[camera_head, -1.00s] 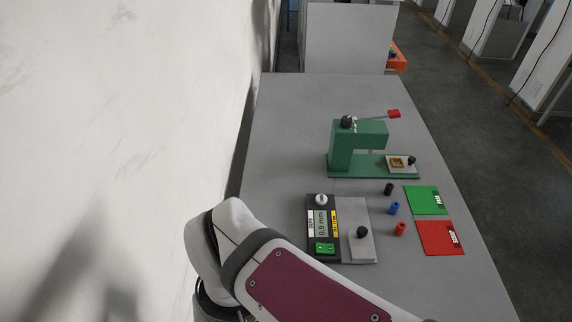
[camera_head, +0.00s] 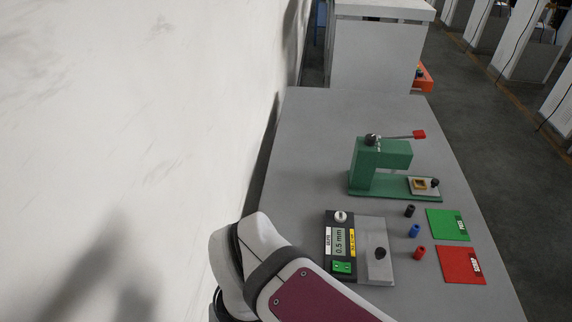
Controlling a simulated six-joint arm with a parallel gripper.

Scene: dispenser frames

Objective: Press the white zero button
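A dark measuring device (camera_head: 328,262) with a grey metal plate stands on the grey table. Its display (camera_head: 340,242) reads 0.5 mm. A round white button (camera_head: 341,217) sits at the top end of its dark panel. A green block (camera_head: 342,267) sits at the panel's lower end. A black knob (camera_head: 380,254) stands on the grey plate. My arm reaches in from the bottom, left of and below the device. My gripper is outside the picture. Nothing covers the white button.
A green press (camera_head: 370,172) with a red-tipped lever stands behind the device. Black (camera_head: 409,211), blue (camera_head: 414,231) and red (camera_head: 420,253) cylinders stand to the right, beside a green mat (camera_head: 444,225) and a red mat (camera_head: 459,266). A white wall (camera_head: 120,120) borders the left. The table's far part is clear.

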